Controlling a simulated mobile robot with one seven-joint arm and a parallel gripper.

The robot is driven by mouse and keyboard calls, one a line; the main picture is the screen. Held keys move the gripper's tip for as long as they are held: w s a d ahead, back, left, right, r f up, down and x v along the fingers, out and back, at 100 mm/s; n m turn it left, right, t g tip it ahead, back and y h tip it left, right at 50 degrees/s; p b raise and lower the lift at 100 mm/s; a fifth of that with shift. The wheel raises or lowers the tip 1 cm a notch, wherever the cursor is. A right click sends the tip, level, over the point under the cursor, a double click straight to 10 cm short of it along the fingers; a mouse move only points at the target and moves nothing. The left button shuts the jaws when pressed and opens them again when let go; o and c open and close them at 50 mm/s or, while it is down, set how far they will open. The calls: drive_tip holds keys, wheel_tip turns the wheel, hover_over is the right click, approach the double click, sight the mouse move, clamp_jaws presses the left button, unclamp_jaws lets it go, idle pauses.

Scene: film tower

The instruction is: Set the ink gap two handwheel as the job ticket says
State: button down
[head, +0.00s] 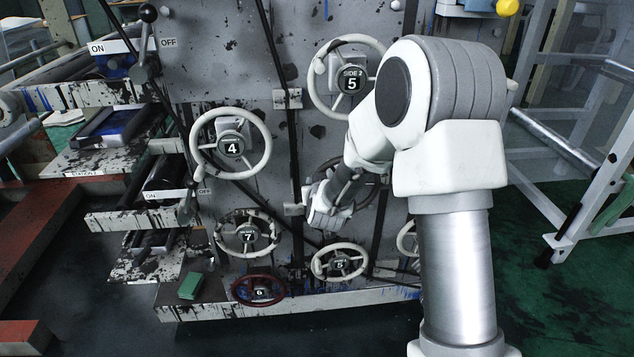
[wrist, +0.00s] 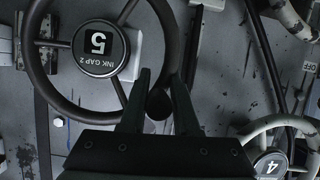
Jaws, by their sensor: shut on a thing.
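The ink gap two handwheel (wrist: 98,50) is dark, with a black hub plate that reads "INK GAP 2" and a large figure like a 5, upside down in the wrist view. My gripper (wrist: 159,76) is at the side of its rim. A dark round handle (wrist: 158,104) shows between the two fingers, and the gripper is shut on it. In the head view my gripper (head: 325,207) is at the panel, left of my forearm. My arm hides most of the dark wheel (head: 373,190) there. I see no job ticket that I can read.
White handwheels surround it: wheel 4 (head: 231,144) at left, "SIDE 2" wheel 5 (head: 349,78) above, wheel 7 (head: 248,234) lower left. A red wheel (head: 258,289) sits low. Wheel 4 also shows in the wrist view (wrist: 271,166). A white frame (head: 590,165) stands at right.

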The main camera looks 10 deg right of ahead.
drive_tip(key=shift+d+r, duration=0.1)
drive_tip(key=shift+d, duration=0.3)
drive_tip(key=c, duration=0.7)
unclamp_jaws()
drive_tip(key=shift+a, duration=0.1)
drive_tip(key=v, duration=1.4)
drive_tip(key=shift+s+h+b, duration=0.3)
drive_tip(key=shift+s+b, duration=0.1)
drive_tip(key=shift+s, duration=0.05)
